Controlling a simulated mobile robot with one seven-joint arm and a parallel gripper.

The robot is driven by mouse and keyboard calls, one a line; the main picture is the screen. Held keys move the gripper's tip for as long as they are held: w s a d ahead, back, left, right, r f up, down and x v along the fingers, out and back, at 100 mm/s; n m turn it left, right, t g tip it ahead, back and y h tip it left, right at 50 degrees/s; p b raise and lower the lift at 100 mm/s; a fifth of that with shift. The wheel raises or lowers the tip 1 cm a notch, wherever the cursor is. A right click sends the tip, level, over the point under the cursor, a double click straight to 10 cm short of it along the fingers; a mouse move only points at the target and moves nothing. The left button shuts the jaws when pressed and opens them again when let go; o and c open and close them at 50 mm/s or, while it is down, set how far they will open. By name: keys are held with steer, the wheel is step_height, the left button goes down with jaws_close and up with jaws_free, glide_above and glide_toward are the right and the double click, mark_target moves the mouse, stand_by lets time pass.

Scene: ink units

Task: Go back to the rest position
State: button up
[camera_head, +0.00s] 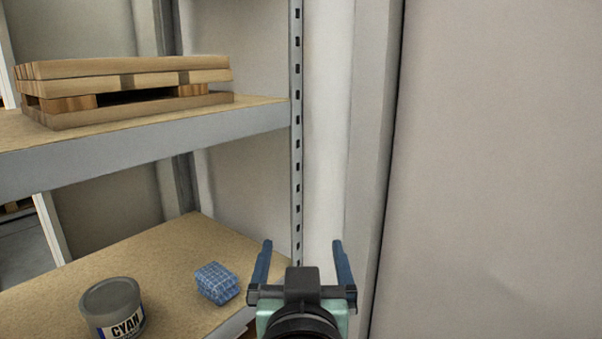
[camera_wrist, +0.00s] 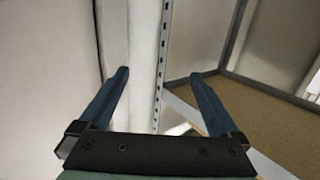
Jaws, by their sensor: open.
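My gripper (camera_head: 303,262) is at the bottom middle of the head view, in front of the rack's right upright. Its two blue fingers stand wide apart with nothing between them. In the wrist view my gripper (camera_wrist: 158,75) also shows open and empty, facing the wall and the perforated upright. The fingers appear clear of the shelf boards, but their exact distance from the upright is hard to tell.
A metal rack upright (camera_head: 297,150) stands beside a plain wall (camera_head: 500,150). The lower shelf (camera_head: 150,250) bears a grey can labelled CYAN (camera_head: 112,305) and a folded blue checked cloth (camera_head: 216,283). A wooden pallet (camera_head: 120,90) lies on the upper shelf (camera_head: 230,122).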

steer(key=s+r+t, duration=0.5)
steer(key=s+r, duration=0.2)
steer(key=r, duration=0.6)
steer(key=s+r+t, duration=0.6)
steer(key=s+r, duration=0.1)
steer(key=r, duration=0.6)
step_height(320, 180, up, 21)
steer(key=w+p, duration=0.1)
steer(key=p, duration=2.1)
steer(key=shift+a+r+g, duration=0.15)
steer(key=shift+r+g, duration=0.05)
steer(key=shift+g, duration=0.2)
steer(key=shift+o, duration=0.2)
